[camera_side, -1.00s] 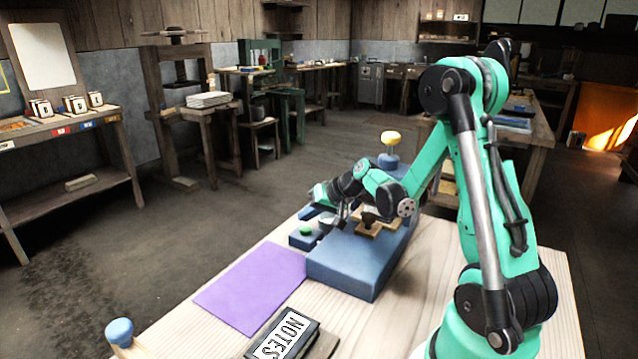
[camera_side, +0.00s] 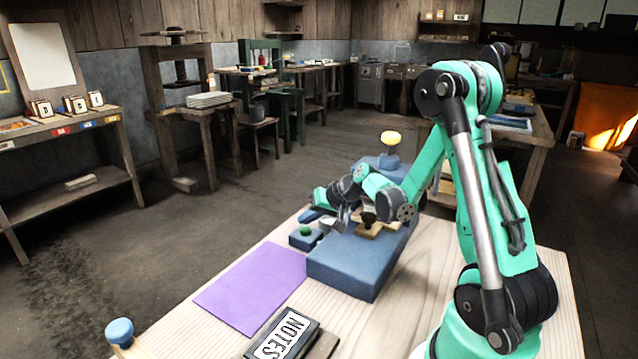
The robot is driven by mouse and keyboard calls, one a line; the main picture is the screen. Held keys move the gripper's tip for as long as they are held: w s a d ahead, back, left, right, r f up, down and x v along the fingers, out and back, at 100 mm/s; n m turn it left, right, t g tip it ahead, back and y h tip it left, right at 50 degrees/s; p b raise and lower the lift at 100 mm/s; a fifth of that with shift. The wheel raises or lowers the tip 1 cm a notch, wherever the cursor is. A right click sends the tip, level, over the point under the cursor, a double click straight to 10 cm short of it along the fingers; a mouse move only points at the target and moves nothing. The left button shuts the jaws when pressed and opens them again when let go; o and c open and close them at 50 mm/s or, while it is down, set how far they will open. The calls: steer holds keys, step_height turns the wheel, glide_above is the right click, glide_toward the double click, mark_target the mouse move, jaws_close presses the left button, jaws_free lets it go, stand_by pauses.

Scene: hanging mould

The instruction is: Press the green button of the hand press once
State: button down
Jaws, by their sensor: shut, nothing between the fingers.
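The green button (camera_side: 306,230) sits on a small blue box (camera_side: 305,240) at the left side of the blue hand press (camera_side: 345,268). The button stands up from the box and nothing covers it in this view. My gripper (camera_side: 343,222) is shut and empty. It points down just right of the button, over the left edge of the press, and does not appear to touch the button. My wrist hides part of the press.
A blue-topped knob (camera_side: 119,331) stands at the front left corner. The table right of the press is free up to my base.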

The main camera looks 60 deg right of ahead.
mark_target(309, 230)
steer(key=shift+f, duration=0.55)
stand_by(0.7)
steer(key=shift+r, duration=0.95)
steer(key=shift+r, duration=2.5)
steer(key=s+a+r+n, duration=0.1)
steer(key=s+a+n, duration=0.1)
steer(key=a, duration=0.4)
steer(key=s+a+r+n+g, duration=0.1)
steer(key=s+a+n, duration=0.2)
steer(key=a, duration=0.3)
steer(key=s+a+r+n+g+h, duration=0.1)
steer(key=s+a+n, duration=0.1)
steer(key=s+a, duration=0.2)
steer(key=a, duration=0.2)
steer(key=shift+a+n, duration=0.35)
steer(key=shift+n, duration=0.05)
